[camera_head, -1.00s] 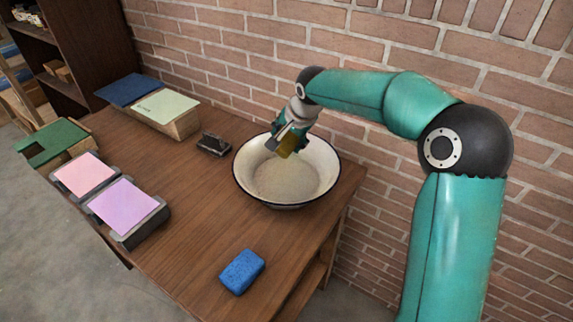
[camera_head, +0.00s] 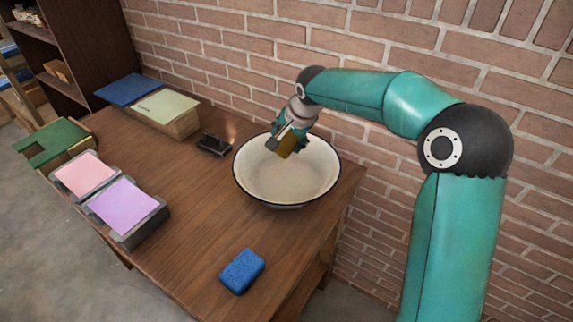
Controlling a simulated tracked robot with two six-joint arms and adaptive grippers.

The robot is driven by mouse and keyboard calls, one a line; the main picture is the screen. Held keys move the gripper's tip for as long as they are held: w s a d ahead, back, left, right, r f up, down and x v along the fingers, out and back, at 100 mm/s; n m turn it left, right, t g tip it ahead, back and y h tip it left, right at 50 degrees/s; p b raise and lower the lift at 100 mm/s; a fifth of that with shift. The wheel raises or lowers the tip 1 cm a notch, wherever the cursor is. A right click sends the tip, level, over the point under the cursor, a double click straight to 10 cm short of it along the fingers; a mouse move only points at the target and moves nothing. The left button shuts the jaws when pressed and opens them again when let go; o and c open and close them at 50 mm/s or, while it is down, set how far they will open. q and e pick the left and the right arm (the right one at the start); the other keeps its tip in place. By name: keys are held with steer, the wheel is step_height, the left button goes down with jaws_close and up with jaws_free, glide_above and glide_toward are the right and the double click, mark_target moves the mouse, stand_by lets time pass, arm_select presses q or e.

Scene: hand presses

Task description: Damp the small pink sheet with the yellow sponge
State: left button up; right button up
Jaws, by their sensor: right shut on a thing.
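The small pink sheet (camera_head: 84,174) lies flat on a grey block at the left of the table. The yellow sponge (camera_head: 288,147) is in my right gripper (camera_head: 284,140), which is shut on it. Fingers cover part of the sponge. The gripper holds it over the inside of a white basin (camera_head: 262,185) with a dark rim, near its back wall. I cannot tell whether the sponge touches the basin. My left gripper is not in view.
A lilac sheet (camera_head: 123,205) lies on another grey block beside the pink one. A blue sponge (camera_head: 242,271) lies near the front edge. A small dark object (camera_head: 213,144) stands left of the basin. Stacked pale green sheets (camera_head: 166,106) stand at the back. The table's middle (camera_head: 190,215) is clear.

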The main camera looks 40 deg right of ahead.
mark_target(288, 136)
steer(key=shift+r+p, duration=1.35)
steer(key=shift+r, duration=0.7)
steer(key=shift+f, duration=0.1)
